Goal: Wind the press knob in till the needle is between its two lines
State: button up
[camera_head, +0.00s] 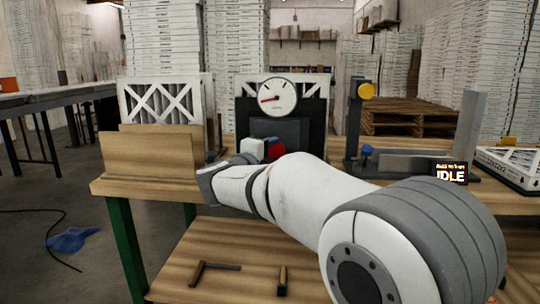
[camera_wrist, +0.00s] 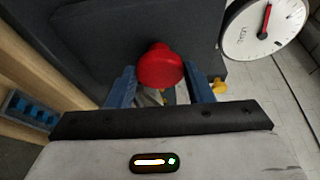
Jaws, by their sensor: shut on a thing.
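The red press knob (camera_wrist: 160,66) sits on the front of the dark press (camera_head: 312,141). In the wrist view, the blue fingers of my gripper (camera_wrist: 161,84) are on both sides of it, shut on it. In the head view my arm hides most of the knob, and a bit of red (camera_head: 275,149) shows beside the gripper. The round white gauge (camera_head: 277,96) is on top of the press. Its red needle points left and slightly down there. The gauge also shows at the upper right of the wrist view (camera_wrist: 250,40). I cannot make out its two lines clearly.
A wooden board (camera_head: 150,165) and a white framed filter (camera_head: 160,101) stand left of the press. Tools lie on the lower shelf (camera_head: 240,245).

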jog(key=m, duration=0.1)
jog(key=m+g, duration=0.1)
jog(key=m, duration=0.1)
jog(key=shift+d+r+y+p, duration=0.1)
jog(key=shift+r+y+p, duration=0.2)
jog(key=shift+y+p, duration=0.1)
jog(key=m+g+y+p, duration=0.1)
jog(key=m, duration=0.2)
jog(key=shift+d+r, duration=0.1)
jog(key=m+y, duration=0.1)
jog(key=m, duration=0.1)
jog(key=shift+d+r+m+y+p, duration=0.1)
jog(key=shift+m+y+p, duration=0.2)
jog(key=shift+y, duration=0.1)
jog(key=shift+d+m+g+y, duration=0.1)
jog(key=shift+m+g+y, duration=0.3)
jog(key=shift+m+y, duration=0.5)
jog(key=shift+m, duration=0.3)
jog(key=o, duration=1)
